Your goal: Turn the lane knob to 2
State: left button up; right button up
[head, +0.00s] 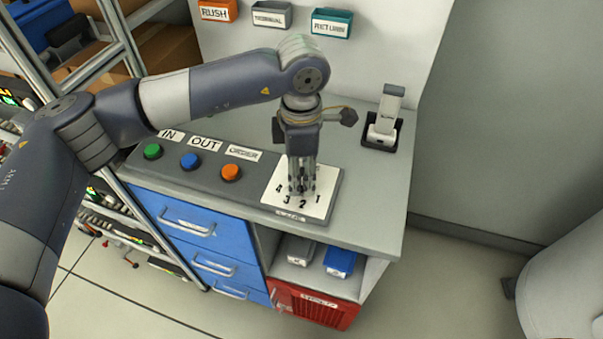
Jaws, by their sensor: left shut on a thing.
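The lane knob's white plate (320,200) lies on the grey counter, with the numbers 4, 3, 2 and 1 along its front edge. My left gripper (300,188) points straight down over the middle of this plate. Its fingers are shut on the lane knob, which they hide almost wholly. I cannot tell which number the knob points at. My right gripper is not in view.
Green (152,151), blue (190,161) and orange (231,172) buttons sit on a dark panel left of the plate. A scanner-like device (384,128) stands in a dark holder at the right. RUSH (218,10) and other bins hang behind. Blue drawers (200,222) are below.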

aim_at(301, 177)
pick_arm(q)
jog(key=o, duration=1)
jog(key=shift+a, duration=0.1)
jog(key=shift+o, duration=0.2)
notch_tip(301, 177, up, 12)
dwell(0.3)
